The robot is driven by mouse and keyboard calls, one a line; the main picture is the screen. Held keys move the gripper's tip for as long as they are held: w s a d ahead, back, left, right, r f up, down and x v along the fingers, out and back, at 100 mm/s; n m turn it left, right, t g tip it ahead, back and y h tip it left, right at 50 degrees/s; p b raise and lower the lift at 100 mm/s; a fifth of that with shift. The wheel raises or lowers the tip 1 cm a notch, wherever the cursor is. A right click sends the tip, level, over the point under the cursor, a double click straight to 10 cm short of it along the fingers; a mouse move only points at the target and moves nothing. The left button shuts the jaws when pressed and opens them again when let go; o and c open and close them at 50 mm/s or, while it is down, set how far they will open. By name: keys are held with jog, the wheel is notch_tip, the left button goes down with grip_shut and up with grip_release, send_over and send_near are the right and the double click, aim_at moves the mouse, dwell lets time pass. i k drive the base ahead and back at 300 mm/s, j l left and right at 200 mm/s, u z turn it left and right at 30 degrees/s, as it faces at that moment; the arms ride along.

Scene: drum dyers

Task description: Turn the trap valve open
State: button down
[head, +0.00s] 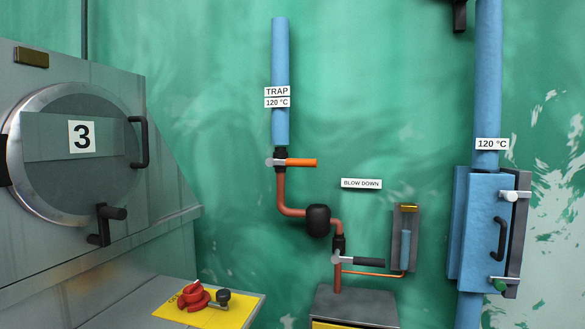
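The trap valve (281,161) sits on a vertical pipe on the green wall, just below a blue lagged length labelled "TRAP 120 °C" (277,97). Its orange lever (302,163) points level to the right, across the pipe. Below it a copper pipe (282,193) bends right through a black rounded trap body (318,220). A second valve (338,257) lower down has a black lever (368,262), also level and pointing right. My gripper is not in view, and nothing is seen touching either lever.
A "BLOW DOWN" sign (361,184), grey wall bracket (404,237) and blue cabinet (482,230) are right. The wall around the orange lever is clear.

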aim_at(289, 162)
jog(key=i+j+z, duration=0.25)
jog(key=i+j, duration=0.2)
jog(key=i, duration=0.3)
jog(key=i+j+z, duration=0.25)
jog(key=i+j, duration=0.35)
jog(key=i, duration=0.15)
jog(key=k+z, duration=0.4)
jog(key=z, duration=0.15)
